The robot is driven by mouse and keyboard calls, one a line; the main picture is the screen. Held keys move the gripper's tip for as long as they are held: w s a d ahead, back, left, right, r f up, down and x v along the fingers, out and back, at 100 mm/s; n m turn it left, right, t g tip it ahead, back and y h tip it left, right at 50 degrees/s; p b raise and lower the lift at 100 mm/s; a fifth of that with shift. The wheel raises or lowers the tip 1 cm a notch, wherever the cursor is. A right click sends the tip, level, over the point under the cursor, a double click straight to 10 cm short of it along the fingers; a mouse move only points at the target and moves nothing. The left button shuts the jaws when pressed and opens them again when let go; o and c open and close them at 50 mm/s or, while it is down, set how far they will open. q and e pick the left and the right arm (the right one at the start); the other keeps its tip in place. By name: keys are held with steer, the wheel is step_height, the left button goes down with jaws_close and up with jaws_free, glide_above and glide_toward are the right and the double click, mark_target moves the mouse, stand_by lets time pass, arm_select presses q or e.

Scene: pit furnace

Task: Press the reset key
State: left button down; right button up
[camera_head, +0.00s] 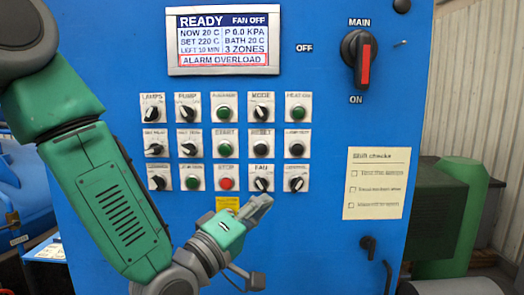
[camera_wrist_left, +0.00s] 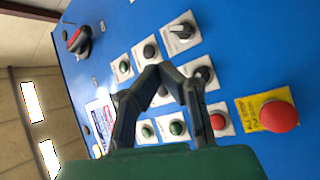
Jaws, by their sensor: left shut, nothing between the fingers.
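The reset key (camera_head: 262,144) is a round dark button on a white plate labelled RESET, in the middle row of the blue panel, right of the green START button (camera_head: 224,144). My left gripper (camera_head: 264,200) is shut and empty. In the head view it shows below the reset key, just under the FAN knob (camera_head: 261,184). In the left wrist view the shut fingers (camera_wrist_left: 155,72) reach over the button rows and hide part of the plate that seems to be the reset key's. Contact with the panel cannot be made out. My right gripper is not in view.
A red STOP button (camera_head: 226,183) sits left of the gripper. A red mushroom button (camera_wrist_left: 278,115) on a yellow plate is close by in the wrist view. The display (camera_head: 223,40) reads READY and ALARM OVERLOAD. The MAIN switch (camera_head: 362,62) is at upper right.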

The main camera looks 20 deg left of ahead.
mark_target(259, 155)
arm_select(q)
step_height(259, 155, up, 7)
steer(key=t+h, duration=0.1)
steer(key=t, duration=0.1)
steer(key=shift+n, duration=0.5)
steer(key=w+a, duration=0.1)
steer(key=w, duration=0.1)
steer(key=w+p, duration=0.1)
steer(key=w, duration=0.1)
steer(key=w+a, duration=0.1)
steer(key=w, duration=0.1)
steer(key=shift+w+a+r+p, duration=0.15)
steer(key=shift+w+a+p, duration=0.15)
steer(key=shift+w, duration=0.1)
steer(key=shift+w+a, duration=0.45)
steer(key=shift+a, duration=0.05)
steer(key=shift+d, duration=0.65)
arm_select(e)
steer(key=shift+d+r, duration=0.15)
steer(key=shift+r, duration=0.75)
arm_select(q)
steer(key=shift+a, duration=0.1)
steer(key=shift+a, duration=0.35)
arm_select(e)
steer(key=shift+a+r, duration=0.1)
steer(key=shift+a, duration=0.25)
